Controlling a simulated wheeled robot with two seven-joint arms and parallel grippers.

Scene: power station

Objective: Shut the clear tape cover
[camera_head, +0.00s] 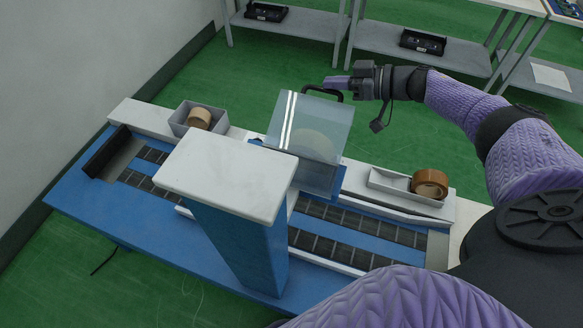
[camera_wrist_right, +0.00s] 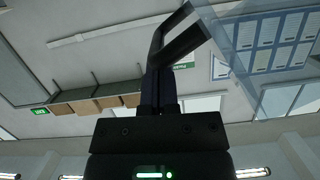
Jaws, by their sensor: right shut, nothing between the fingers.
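The clear tape cover (camera_head: 325,118) stands raised and tilted over the middle of the blue tape machine, with a black handle (camera_head: 322,91) on its upper edge. A pale roll shows dimly through it. My right gripper (camera_head: 334,84) is shut beside the handle, with nothing held between its fingers. In the right wrist view the shut fingers (camera_wrist_right: 160,88) are close to the dark handle (camera_wrist_right: 172,40), and the clear cover (camera_wrist_right: 250,45) spans the upper right. I cannot tell whether the fingers touch the handle. My left gripper is not in view.
A white-topped blue post (camera_head: 228,175) stands in front of the cover. A grey bin with a tape roll (camera_head: 199,118) lies left, and a brown tape roll (camera_head: 430,183) sits in a tray at right. Grey shelves (camera_head: 300,25) stand behind; green floor lies between.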

